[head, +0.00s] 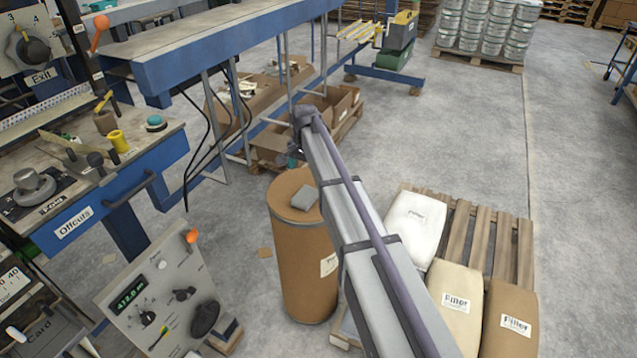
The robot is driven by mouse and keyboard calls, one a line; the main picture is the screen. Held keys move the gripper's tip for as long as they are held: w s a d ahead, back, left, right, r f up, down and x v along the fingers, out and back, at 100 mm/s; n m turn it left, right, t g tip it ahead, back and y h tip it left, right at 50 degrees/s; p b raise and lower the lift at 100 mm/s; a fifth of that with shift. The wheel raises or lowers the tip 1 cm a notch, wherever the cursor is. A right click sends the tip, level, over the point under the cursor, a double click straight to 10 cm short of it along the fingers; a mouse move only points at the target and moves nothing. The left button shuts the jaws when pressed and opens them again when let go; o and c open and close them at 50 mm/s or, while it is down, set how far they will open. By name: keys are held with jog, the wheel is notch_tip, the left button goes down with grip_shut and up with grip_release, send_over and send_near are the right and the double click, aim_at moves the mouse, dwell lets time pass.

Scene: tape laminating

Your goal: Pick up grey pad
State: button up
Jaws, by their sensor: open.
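A small grey pad (305,198) lies flat on the round lid of a tall brown fibre drum (300,255). It sits near the lid's middle, and the lid's right side is hidden behind my arm. My gripper (298,150) is at the far end of my arm, above and beyond the drum in the picture. It looks small and dark, and its fingers are hard to make out. It is open, with nothing visible in it, and it is apart from the pad.
Filler sacks (457,300) lie on a wooden pallet (485,240) right of my arm. A control panel (155,290) stands left of the drum. Open cardboard boxes (335,103) lie behind my gripper under a blue bench (215,50).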

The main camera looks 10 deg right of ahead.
aim_at(307, 193)
jog(key=f+b, duration=0.3)
jog(key=b, duration=0.1)
jog(key=f+b, duration=0.2)
jog(key=shift+s+a+f, duration=0.2)
jog(key=shift+s+f, duration=0.1)
notch_tip(307, 193, down, 5)
jog(key=b, duration=0.5)
jog(key=shift+f, duration=0.2)
jog(key=shift+r, duration=0.25)
jog(key=c, duration=1)
